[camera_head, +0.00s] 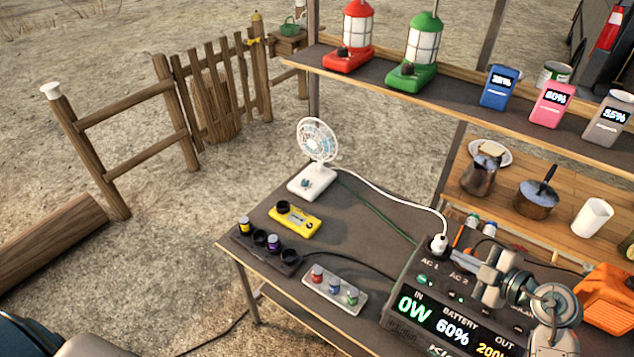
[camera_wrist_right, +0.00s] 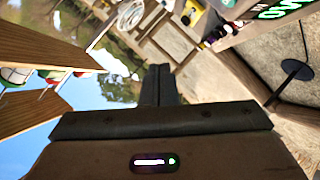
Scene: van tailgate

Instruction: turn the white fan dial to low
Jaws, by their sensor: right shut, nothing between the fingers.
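The white fan (camera_head: 317,142) stands upright at the far left corner of the dark table. Its small blue-grey dial (camera_head: 305,183) is on top of the white base (camera_head: 313,190); its setting is too small to read. A white cord runs from the fan to a white plug (camera_head: 439,243) at AC 1 on the power station (camera_head: 432,318). My right gripper (camera_head: 484,277) is shut and empty over the power station, well right of the fan. Its closed fingers (camera_wrist_right: 160,84) also show in the right wrist view. My left gripper is not in view.
A yellow device (camera_head: 296,219), a dark tray (camera_head: 262,250) and a pale tray (camera_head: 335,290) of small jars lie in front of the fan. The shelf (camera_head: 450,95) with lanterns (camera_head: 418,50) overhangs the back.

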